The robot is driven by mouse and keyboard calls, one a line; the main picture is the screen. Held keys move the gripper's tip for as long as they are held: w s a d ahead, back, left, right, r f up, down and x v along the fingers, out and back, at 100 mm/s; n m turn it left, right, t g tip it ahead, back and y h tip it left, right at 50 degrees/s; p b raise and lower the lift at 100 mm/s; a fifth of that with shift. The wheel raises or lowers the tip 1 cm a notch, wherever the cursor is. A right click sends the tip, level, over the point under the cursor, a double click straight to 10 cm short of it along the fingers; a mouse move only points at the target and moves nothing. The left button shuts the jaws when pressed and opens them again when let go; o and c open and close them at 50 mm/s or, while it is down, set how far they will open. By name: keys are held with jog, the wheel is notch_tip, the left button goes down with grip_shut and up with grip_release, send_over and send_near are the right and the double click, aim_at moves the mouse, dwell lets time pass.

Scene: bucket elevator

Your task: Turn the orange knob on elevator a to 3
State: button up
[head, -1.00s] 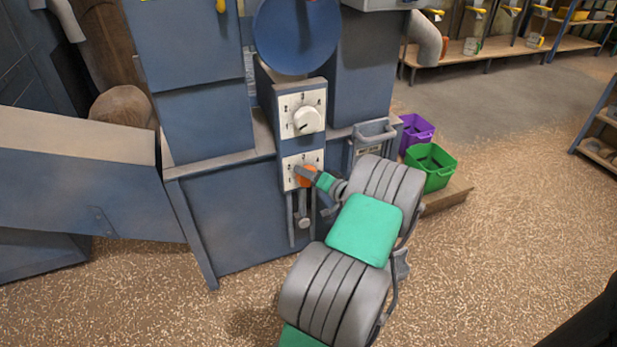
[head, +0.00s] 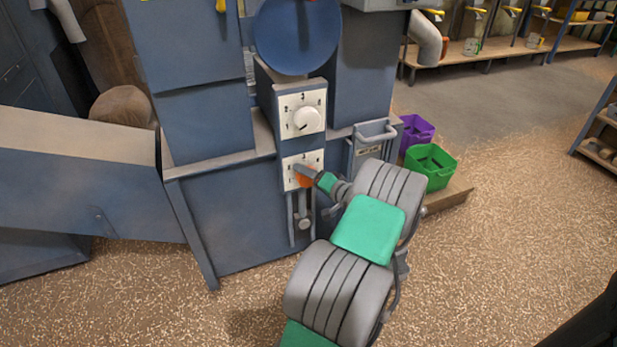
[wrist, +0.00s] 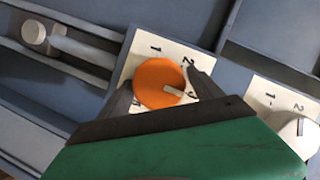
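The orange knob (wrist: 155,78) sits on a white dial plate, the lower of two on the blue elevator, and also shows in the head view (head: 303,179). My gripper (wrist: 160,84) has one dark finger on each side of the knob, close against it, and appears shut on it. The knob's pale pointer points to the lower right in the wrist view, toward a mark beside the right finger that looks like a 3. Marks 1 and 2 are readable above; the lower part of the plate is covered by my gripper.
A second plate with a white knob (head: 307,119) is just above the orange one. A lever (head: 304,223) hangs in a slot below. Open floor lies further right.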

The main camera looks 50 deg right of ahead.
jog(key=shift+o, duration=0.6)
jog(key=shift+s, duration=0.1)
jog(key=shift+s+r, duration=0.2)
jog(key=shift+s, duration=0.15)
jog(key=p+v, duration=0.2)
jog(key=v, duration=0.5)
jog(key=shift+a+f, duration=0.1)
